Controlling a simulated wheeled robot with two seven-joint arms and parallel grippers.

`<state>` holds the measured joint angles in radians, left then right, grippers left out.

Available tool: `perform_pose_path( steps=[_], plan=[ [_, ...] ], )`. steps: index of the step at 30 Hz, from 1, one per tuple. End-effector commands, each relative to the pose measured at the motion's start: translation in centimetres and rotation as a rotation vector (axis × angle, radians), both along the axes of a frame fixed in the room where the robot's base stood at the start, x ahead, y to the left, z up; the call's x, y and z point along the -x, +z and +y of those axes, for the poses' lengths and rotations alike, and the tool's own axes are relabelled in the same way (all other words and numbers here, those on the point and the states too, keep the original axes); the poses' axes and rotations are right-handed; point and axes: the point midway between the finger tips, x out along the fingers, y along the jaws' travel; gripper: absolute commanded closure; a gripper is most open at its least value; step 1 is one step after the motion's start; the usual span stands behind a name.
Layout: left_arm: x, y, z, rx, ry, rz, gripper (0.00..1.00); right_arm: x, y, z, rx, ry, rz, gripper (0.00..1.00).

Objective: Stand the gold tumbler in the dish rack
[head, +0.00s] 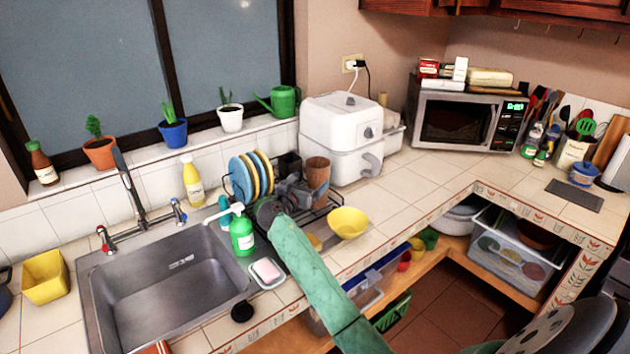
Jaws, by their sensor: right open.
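A brownish-gold tumbler (318,171) stands about upright at the right end of the black wire dish rack (329,208), beside the white appliance. My right gripper (306,189) is over the rack, just left of and in front of the tumbler's lower part. Its jaws are open, and they look small and dark against the rack. I cannot tell whether a finger touches the tumbler. The tumbler's base is partly hidden by the gripper and rack. My left gripper is not in view.
Blue and yellow plates (251,176) stand at the rack's left. A yellow bowl (348,222) sits in front of the rack, near the counter edge. A green soap bottle (242,234) stands by the sink (165,285). The white appliance (340,138) blocks the right back side.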

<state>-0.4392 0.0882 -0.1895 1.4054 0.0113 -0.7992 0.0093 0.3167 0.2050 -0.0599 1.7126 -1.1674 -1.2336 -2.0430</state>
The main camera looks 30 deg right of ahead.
Motion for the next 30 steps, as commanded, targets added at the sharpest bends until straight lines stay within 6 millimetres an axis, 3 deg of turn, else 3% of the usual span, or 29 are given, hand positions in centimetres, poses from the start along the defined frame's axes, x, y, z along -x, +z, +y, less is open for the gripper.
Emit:
perform_pose_path(
  steps=[6,12,30],
  plan=[
    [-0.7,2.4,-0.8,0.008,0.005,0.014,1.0,1.7,-0.3,3.5,0.0,0.001,-0.001,0.1],
    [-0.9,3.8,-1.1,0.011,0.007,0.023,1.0,2.6,-0.1,5.0,0.0,0.0,-0.001,0.1],
    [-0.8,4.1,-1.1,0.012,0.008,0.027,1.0,2.8,0.0,5.4,0.0,0.0,0.0,0.1]
  ],
)
